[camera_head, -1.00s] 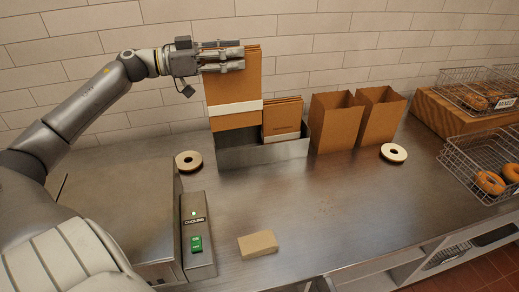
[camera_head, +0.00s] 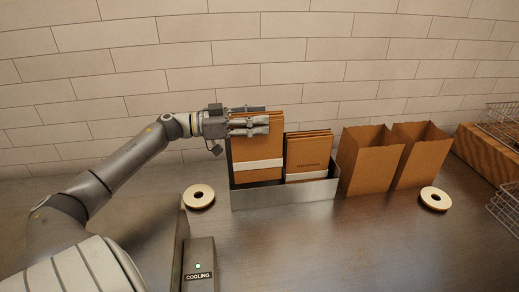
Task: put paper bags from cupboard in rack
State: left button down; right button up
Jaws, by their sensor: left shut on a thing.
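My left gripper (camera_head: 258,121) is shut on the top of a stack of brown paper bags (camera_head: 272,148) with a white band around it. The stack stands upright, its lower end inside the left part of the metal rack (camera_head: 285,193); the rack's front wall hides its bottom edge, so I cannot tell if it touches the floor of the rack. A second bundle of folded paper bags (camera_head: 309,155) with a white band stands in the right part of the rack. My right gripper is not in view. No cupboard shows clearly.
Two open paper bags (camera_head: 364,161) (camera_head: 418,156) stand right of the rack. Tape-like rings lie on the counter at left (camera_head: 199,197) and right (camera_head: 436,199). A box marked COOLING (camera_head: 199,265) is at front left. Wire baskets (camera_head: 503,128) are at far right. The counter's front middle is clear.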

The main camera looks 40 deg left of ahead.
aim_at(257, 148)
pick_arm(q)
notch_tip(257, 148, down, 5)
jog(key=shift+f, duration=0.2)
notch_tip(257, 148, down, 3)
jog(key=shift+w+f+p, duration=0.1)
jog(key=shift+f+p, duration=0.05)
jog(key=shift+p, duration=0.35)
jog(key=shift+f, duration=0.2)
jog(key=c, duration=0.9)
grip_release()
